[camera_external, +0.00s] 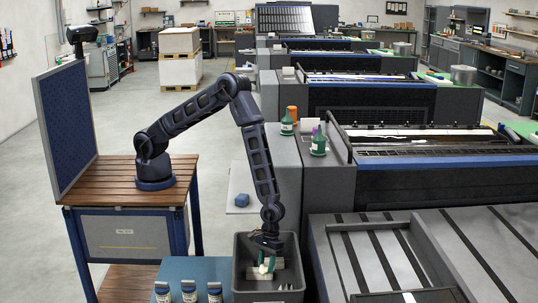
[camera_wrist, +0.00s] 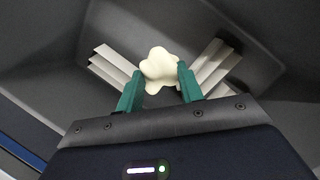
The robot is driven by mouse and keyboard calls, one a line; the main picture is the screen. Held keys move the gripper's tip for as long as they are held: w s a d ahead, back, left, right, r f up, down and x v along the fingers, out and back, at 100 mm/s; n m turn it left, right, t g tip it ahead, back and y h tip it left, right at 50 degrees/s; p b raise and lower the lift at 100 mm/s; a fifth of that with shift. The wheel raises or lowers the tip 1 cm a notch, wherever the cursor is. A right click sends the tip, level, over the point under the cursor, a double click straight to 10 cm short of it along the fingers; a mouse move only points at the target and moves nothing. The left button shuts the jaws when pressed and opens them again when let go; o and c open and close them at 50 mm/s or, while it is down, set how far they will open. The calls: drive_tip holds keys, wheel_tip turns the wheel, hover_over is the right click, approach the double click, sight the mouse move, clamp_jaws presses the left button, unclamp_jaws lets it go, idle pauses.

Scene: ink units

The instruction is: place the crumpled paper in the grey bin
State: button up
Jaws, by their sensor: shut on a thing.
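The crumpled paper (camera_wrist: 159,69) is a small cream-white lump between the green fingertips of my gripper (camera_wrist: 160,82) in the wrist view. My gripper is shut on it. In the external view my gripper (camera_external: 266,262) points down into the open top of the grey bin (camera_external: 268,295), with the pale paper (camera_external: 263,269) just showing at its fingers. The bin's dark inner walls (camera_wrist: 265,60) surround the paper in the wrist view. I cannot tell whether the paper touches the bin's floor.
Pale ridged pieces (camera_wrist: 113,68) lie in the bin on both sides of the paper. Several small jars (camera_external: 189,291) stand on a blue-grey surface left of the bin. Dark printing machines (camera_external: 400,185) stand close on the right.

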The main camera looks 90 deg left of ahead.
drive_tip(key=shift+f, duration=3.5)
drive_tip(key=o, duration=1)
drive_tip(key=shift+c, duration=0.2)
drive_tip(key=w+a+r+m+t, duration=0.1)
drive_tip(key=a+r, duration=0.4)
drive_tip(key=r, duration=0.5)
drive_tip(key=w+a+r+m, duration=0.1)
drive_tip(key=a+r, duration=0.4)
drive_tip(key=r, duration=0.5)
drive_tip(key=w+a+r+m+t, duration=0.1)
drive_tip(key=a+r, duration=0.5)
drive_tip(key=r, duration=0.4)
drive_tip(key=s+a+r+m+t+y, duration=0.1)
drive_tip(key=s+a+r, duration=0.1)
drive_tip(key=a+r, duration=0.45)
drive_tip(key=s+a+r+m, duration=0.1)
drive_tip(key=s+a+r, duration=0.2)
drive_tip(key=a+r, duration=0.35)
drive_tip(key=s+a+r+m+t+y, duration=0.1)
drive_tip(key=s+a+r+m+t, duration=0.1)
drive_tip(key=s+a+r, duration=0.95)
drive_tip(key=s+a+r+m, duration=0.1)
drive_tip(key=s+a, duration=0.3)
drive_tip(key=s, duration=0.3)
drive_tip(key=s+a+r+t+y, duration=0.1)
drive_tip(key=s+a, duration=0.3)
drive_tip(key=s, duration=0.3)
drive_tip(key=shift+s+a+r+m, duration=0.2)
drive_tip(key=shift+s+r+m, duration=0.15)
drive_tip(key=shift+m, duration=0.05)
